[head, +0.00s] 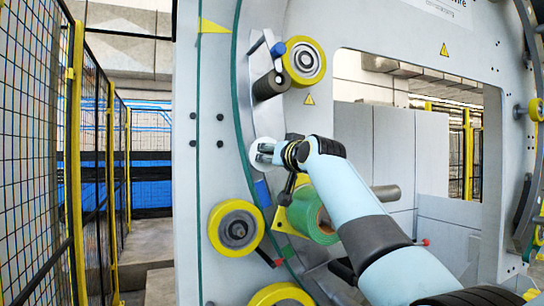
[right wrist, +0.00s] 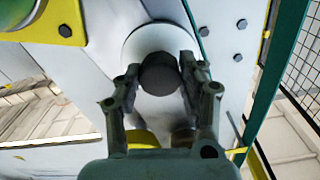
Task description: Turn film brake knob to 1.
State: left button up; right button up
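The film brake knob (right wrist: 160,73) is a dark round knob in the right wrist view. It sits in front of a white round disc (right wrist: 147,42) on the pale machine panel. The disc also shows in the head view (head: 254,146), mostly behind my right gripper (head: 266,152). In the right wrist view, the fingers of my right gripper (right wrist: 161,76) stand on either side of the knob and appear to touch it. I cannot read any number or pointer on the knob or disc. My left gripper is not in view.
Yellow-rimmed rollers (head: 303,61) (head: 236,228) are above and below the knob. A dark roller (head: 270,85) is above it. A yellow-posted mesh fence (head: 76,150) stands at the left.

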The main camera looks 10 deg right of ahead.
jog(key=c, duration=0.4)
jog(key=shift+d+n+b, duration=0.1)
jog(key=shift+n+b, duration=4.8)
jog(key=shift+n, duration=4)
